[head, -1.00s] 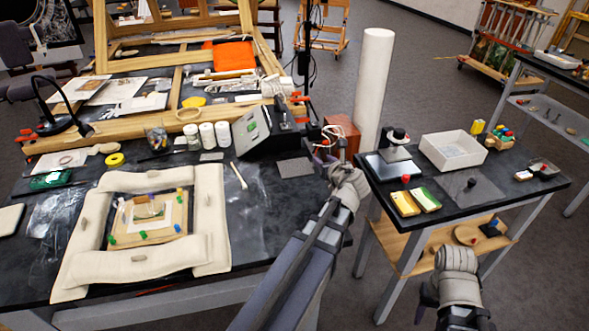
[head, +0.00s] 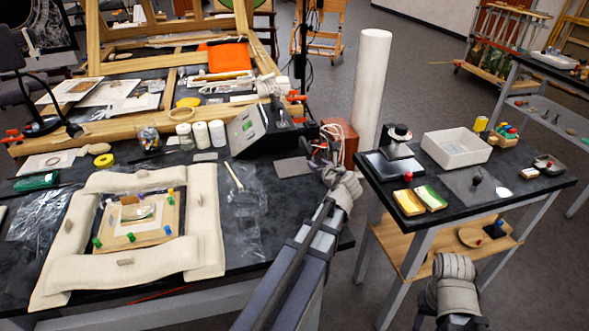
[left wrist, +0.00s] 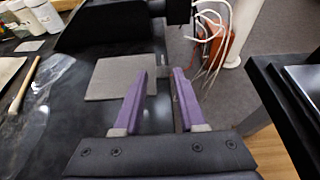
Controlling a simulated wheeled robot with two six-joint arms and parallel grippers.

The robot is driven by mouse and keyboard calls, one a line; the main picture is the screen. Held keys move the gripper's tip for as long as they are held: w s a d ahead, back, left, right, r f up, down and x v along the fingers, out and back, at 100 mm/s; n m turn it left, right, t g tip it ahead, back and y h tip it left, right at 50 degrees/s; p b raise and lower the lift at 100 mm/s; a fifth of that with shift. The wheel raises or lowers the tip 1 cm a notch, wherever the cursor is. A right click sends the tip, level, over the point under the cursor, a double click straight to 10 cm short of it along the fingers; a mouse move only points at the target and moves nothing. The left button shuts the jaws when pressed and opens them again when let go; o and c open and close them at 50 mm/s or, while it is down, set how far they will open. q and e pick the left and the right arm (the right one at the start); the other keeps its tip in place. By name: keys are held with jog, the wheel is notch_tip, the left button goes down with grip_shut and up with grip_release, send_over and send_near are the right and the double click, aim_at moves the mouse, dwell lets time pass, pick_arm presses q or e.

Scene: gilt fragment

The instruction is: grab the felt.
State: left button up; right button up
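A thin grey square that looks like the felt (head: 293,167) lies flat near the right edge of the dark left table. It also shows in the left wrist view (left wrist: 115,78), beyond and left of my fingertips. My left gripper (left wrist: 158,78) is open, with nothing between its purple fingers. The left finger overlaps the felt's right side in that view; I cannot tell the height between them. In the head view my left gripper (head: 328,152) is just right of the felt. My right arm comes in at the lower right; its fingers are mostly hidden.
A dark angled box (head: 247,130) stands behind and left of the felt. White cables and a red-brown box (head: 340,141) are behind my left gripper. A gap separates this table from the right table (head: 470,222). A wooden brush (head: 234,176) lies to the left.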

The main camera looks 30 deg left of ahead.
aim_at(296, 164)
pick_arm(q)
jog(key=b+x, duration=0.1)
jog(key=x, duration=0.4)
jog(key=shift+w+r+b, duration=0.15)
jog(key=shift+w+b, duration=0.15)
jog(key=shift+b, duration=0.05)
jog(key=shift+d, duration=0.1)
jog(key=shift+c, duration=0.3)
grip_shut()
